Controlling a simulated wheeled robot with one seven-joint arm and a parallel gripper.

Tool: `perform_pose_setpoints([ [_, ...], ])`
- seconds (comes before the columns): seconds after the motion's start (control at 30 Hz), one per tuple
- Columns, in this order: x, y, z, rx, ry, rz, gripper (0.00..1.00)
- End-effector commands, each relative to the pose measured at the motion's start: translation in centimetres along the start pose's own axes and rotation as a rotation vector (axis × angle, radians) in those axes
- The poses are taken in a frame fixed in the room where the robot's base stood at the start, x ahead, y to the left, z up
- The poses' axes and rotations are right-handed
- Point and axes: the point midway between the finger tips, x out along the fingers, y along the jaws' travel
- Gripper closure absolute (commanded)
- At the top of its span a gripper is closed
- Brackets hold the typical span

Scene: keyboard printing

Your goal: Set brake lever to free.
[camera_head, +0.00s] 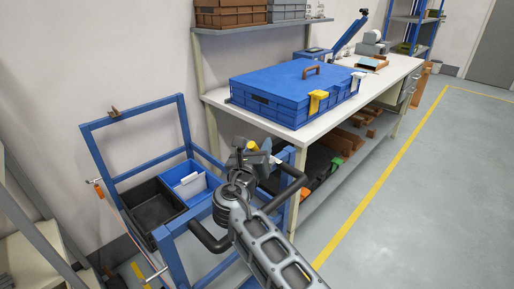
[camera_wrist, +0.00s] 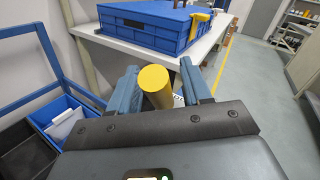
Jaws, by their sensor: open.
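A yellow cylindrical grip (camera_wrist: 155,80), which looks like the end of the brake lever, stands between the two blue fingers of my gripper (camera_wrist: 160,88) in the wrist view. The fingers are open, with a gap visible on each side of the grip near their tips. In the head view my gripper (camera_head: 246,153) is above the right side of the blue cart (camera_head: 131,117), and a small piece of the yellow grip (camera_head: 253,146) shows beside it. The rest of the lever and its pivot are hidden by my gripper and arm.
A black bin (camera_head: 152,208) and a blue bin (camera_head: 186,176) sit in the cart. The floor (camera_head: 430,190) at the right is clear.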

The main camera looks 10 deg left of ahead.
Motion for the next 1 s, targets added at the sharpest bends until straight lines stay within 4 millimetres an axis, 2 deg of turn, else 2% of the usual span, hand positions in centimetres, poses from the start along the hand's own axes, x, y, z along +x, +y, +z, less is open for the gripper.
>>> perform_pose_setpoints([
  [0.07,-0.01,0.0,0.0,0.0,0.0,0.0,0.52],
  [0.57,-0.03,-0.01,-0.01,0.0,0.0,0.0,1.0],
  [1.0,-0.07,0.28,0.1,0.003,0.005,0.002,1.0],
])
